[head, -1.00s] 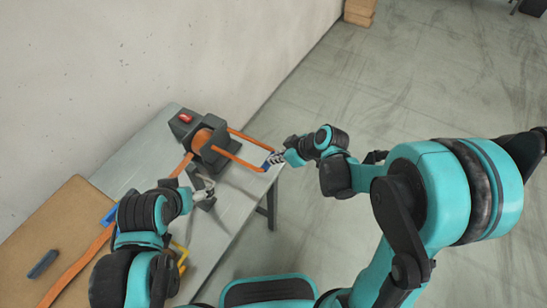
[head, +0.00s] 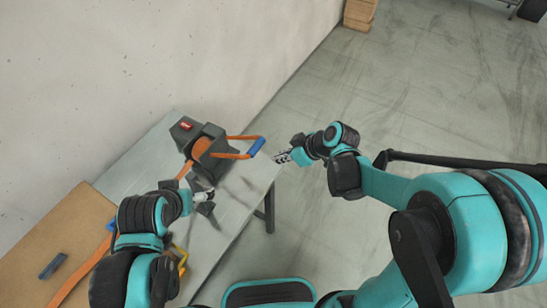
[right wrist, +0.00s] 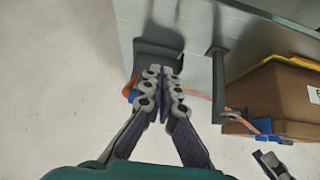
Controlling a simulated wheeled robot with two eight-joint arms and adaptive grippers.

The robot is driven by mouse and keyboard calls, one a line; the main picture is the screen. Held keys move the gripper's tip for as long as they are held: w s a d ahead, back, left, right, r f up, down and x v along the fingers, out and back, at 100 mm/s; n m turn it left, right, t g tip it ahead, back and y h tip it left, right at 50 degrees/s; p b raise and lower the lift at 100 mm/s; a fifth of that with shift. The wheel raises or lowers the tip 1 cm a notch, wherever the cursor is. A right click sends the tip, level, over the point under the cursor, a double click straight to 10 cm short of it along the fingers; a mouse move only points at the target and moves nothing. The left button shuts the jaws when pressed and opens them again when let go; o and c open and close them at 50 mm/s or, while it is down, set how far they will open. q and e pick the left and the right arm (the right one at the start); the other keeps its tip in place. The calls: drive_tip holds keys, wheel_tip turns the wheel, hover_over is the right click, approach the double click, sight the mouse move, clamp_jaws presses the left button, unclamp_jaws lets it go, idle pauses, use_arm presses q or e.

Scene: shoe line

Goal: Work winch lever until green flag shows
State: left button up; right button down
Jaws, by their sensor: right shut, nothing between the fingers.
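The winch (head: 190,135) sits on the bench against the wall, with an orange drum and a dark housing. A red flag (head: 186,125) shows on its top; I see no green. Its orange lever (head: 232,155) reaches right and ends in a blue grip (head: 256,147). My right gripper (head: 281,157) is shut and empty, just right of the blue grip and apart from it in the head view. In the right wrist view its fingers (right wrist: 162,80) are together. My left gripper (head: 205,198) is low beside the strap, in front of the winch; its opening is unclear.
The grey bench (head: 222,215) ends near my right gripper.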

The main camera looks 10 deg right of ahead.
use_arm(q)
drive_tip(key=shift+r+p, duration=0.55)
drive_tip(key=shift+r, duration=0.25)
use_arm(e)
drive_tip(key=v, duration=0.4)
drive_tip(key=shift+s+d+r, duration=0.15)
drive_tip(key=shift+s+d, duration=0.05)
idle(0.3)
